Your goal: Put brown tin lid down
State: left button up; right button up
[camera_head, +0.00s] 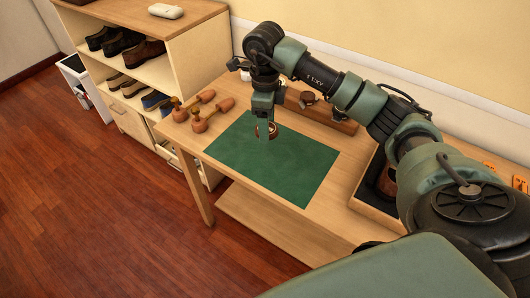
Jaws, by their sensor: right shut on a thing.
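My right gripper (265,134) points down over the green mat (290,179) on the wooden table. It is shut on the brown tin lid (272,130), a small round brown piece that shows partly behind the fingers. The lid is near the mat's upper edge; I cannot tell whether it touches the mat. A small brown round tin (307,99) stands at the wooden block behind my arm. My left gripper is not in view.
Wooden shoe trees (201,122) lie left of the mat. A tray (361,207) with a dark lining and a brown item is at the right, partly behind my arm. A shoe shelf (170,75) stands at the left. Most of the mat is clear.

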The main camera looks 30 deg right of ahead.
send_over(267, 159)
jog(key=f, duration=0.6)
jog(key=shift+w+p, duration=0.2)
jog(key=shift+p, duration=0.15)
notch_tip(267, 159, down, 5)
jog(key=shift+r+p, duration=0.2)
jog(key=shift+p, duration=0.1)
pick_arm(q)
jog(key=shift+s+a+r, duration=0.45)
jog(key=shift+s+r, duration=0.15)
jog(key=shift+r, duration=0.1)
pick_arm(e)
jog(key=shift+f, duration=0.1)
jog(key=shift+f+b, duration=0.25)
jog(key=shift+b, duration=0.1)
jog(key=o, duration=1.2)
jog(key=shift+s, duration=0.1)
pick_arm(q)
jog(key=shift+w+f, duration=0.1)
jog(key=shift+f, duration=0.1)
pick_arm(e)
jog(key=shift+o, duration=0.6)
jog(key=shift+f, duration=0.1)
jog(key=shift+s+a, duration=0.1)
